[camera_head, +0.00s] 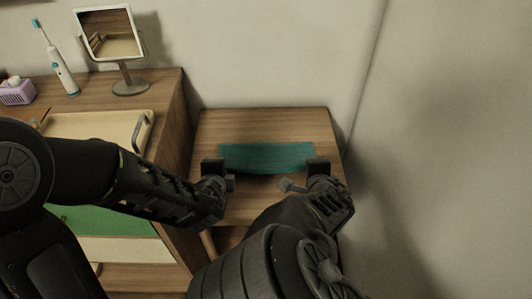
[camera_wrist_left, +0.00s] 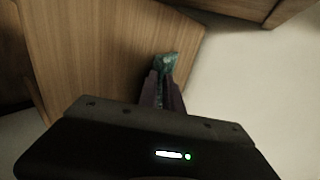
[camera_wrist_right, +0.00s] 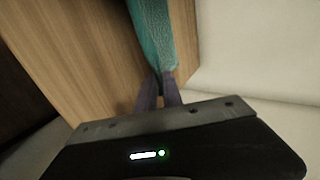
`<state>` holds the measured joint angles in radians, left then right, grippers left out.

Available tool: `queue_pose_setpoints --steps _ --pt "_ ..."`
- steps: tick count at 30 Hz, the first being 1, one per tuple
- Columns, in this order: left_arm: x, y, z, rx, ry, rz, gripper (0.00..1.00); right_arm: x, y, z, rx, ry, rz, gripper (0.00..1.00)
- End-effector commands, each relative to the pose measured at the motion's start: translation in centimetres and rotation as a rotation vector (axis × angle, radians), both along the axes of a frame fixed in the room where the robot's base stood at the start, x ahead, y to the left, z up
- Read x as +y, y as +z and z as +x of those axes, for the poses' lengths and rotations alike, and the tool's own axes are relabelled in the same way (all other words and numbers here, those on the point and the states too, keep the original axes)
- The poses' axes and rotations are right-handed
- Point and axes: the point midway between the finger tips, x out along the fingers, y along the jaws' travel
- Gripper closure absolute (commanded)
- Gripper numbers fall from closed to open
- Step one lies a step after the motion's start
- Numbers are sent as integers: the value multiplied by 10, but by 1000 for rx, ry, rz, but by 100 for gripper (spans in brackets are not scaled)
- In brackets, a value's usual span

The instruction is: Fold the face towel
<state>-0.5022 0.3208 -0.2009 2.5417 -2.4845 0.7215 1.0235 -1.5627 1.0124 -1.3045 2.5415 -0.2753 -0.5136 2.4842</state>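The teal face towel (camera_head: 265,157) is a narrow strip stretched left to right over the small wooden table. Its near edge looks lifted, with a dark shadow below it. My left gripper (camera_head: 228,173) is at its near left corner, and my right gripper (camera_head: 310,173) is at its near right corner. In the left wrist view the fingers are closed together on a bit of the towel (camera_wrist_left: 166,62). In the right wrist view the fingers pinch the corner of the towel (camera_wrist_right: 152,35). The towel's underside is hidden.
The small wooden table (camera_head: 220,122) stands against the wall, with bare wood behind the towel. To the left is a wooden cabinet (camera_head: 170,95) with a mirror (camera_head: 107,38), an electric toothbrush (camera_head: 62,72), a purple box (camera_head: 17,94) and a cream tray (camera_head: 95,128).

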Motion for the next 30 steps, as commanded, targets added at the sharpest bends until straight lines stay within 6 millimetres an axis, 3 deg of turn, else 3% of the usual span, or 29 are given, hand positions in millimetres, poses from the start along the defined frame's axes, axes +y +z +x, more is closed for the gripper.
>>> queue_pose_setpoints --steps 10,16,30 --pt "0 0 0 0 0 0 62 0 0 0 1 0 0 61" --pt "0 5 0 -2 1 -2 60 1 5 0 -1 0 4 60" --pt "0 77 -15 -5 1 -5 60 3 76 -16 -1 6 5 60"
